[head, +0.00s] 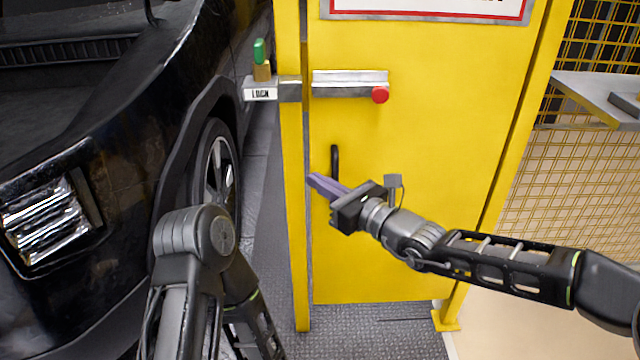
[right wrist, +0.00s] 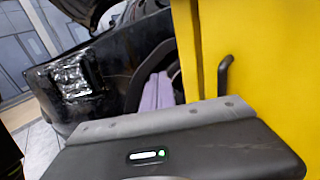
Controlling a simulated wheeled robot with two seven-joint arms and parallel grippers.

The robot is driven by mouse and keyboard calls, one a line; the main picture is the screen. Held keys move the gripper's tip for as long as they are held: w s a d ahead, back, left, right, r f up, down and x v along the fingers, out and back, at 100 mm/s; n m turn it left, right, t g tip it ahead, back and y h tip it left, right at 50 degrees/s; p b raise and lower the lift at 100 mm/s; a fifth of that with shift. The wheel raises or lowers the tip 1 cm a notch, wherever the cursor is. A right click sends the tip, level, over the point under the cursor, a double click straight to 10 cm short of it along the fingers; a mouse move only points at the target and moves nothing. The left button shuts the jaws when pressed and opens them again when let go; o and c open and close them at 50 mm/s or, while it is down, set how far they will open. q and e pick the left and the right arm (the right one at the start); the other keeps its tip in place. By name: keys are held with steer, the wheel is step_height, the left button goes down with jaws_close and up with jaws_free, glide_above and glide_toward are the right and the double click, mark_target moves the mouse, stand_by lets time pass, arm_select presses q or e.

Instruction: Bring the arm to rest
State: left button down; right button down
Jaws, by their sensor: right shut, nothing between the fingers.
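My right arm reaches in from the right in the head view. My right gripper (head: 312,180) is shut and empty, with purple fingers pointing left. In the picture it lies in front of the yellow door, just below the black door handle (head: 335,161); I cannot tell how far it is from the door. Its closed fingers (right wrist: 156,92) also show in the right wrist view, with the handle (right wrist: 224,75) to their right. My left arm (head: 195,240) is bent at the lower left of the head view. Its gripper does not show.
The yellow door (head: 430,140) carries a metal bolt (head: 350,84) with a red knob (head: 380,95). A black car (head: 90,130) stands at left. A shelf (head: 590,95) and yellow mesh are at right.

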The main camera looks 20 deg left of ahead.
steer(key=s+d+f+n+g+h, duration=0.2)
steer(key=s+d+f+n+h, duration=0.15)
steer(key=f, duration=0.65)
steer(key=s+d+f+n+g+h, duration=0.25)
steer(key=s+f+n, duration=0.25)
steer(key=f, duration=0.6)
steer(key=s+d+f+n+g+h, duration=0.2)
steer(key=s+d+f+n, duration=0.25)
steer(key=f, duration=0.55)
steer(key=s+d+f+n+g+h, duration=0.2)
steer(key=s+d+f+n+h, duration=0.2)
steer(key=s+d+f+n, duration=0.9)
steer(key=s+d+r+m+p, duration=0.1)
steer(key=s+r+m+p, duration=0.1)
steer(key=r+p, duration=0.6)
steer(key=s+d+r+m+p, duration=0.2)
steer(key=s+r+p, duration=0.1)
steer(key=r+p, duration=0.6)
steer(key=p, duration=0.2)
steer(key=shift+s+r+p, duration=0.2)
steer(key=shift+r+p, duration=0.05)
steer(key=shift+p, duration=0.15)
steer(key=shift+t, duration=0.25)
